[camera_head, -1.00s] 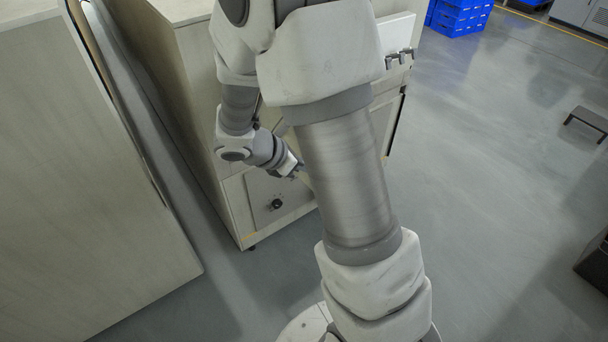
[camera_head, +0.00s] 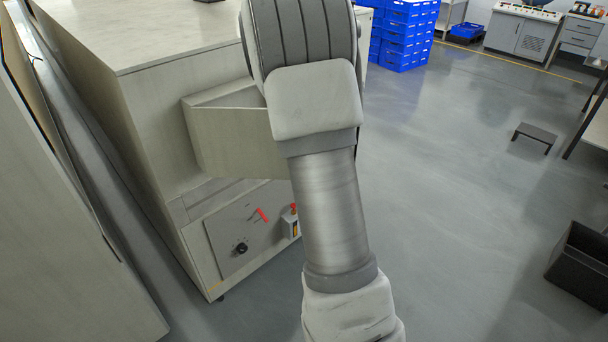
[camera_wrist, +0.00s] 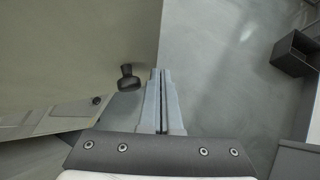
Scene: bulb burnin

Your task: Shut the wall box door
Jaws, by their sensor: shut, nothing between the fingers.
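In the head view a pale panel that looks like the wall box door (camera_head: 240,142) juts out from the front of the beige cabinet, standing open at an angle. My arm hides its right end. In the wrist view a large pale panel, probably the same door (camera_wrist: 75,45), fills the upper left, with a dark knob or handle (camera_wrist: 128,78) near its right edge. My gripper (camera_wrist: 161,72) is shut and empty, its tips just right of that knob, close to the panel edge. I cannot tell whether they touch. The gripper is hidden in the head view.
Below the door is a grey panel with a black knob (camera_head: 242,248), a red lever (camera_head: 262,214) and a small box with an orange-red button (camera_head: 294,210). Another pale unit (camera_head: 60,220) stands close on the left. Blue crates (camera_head: 405,35) stand behind.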

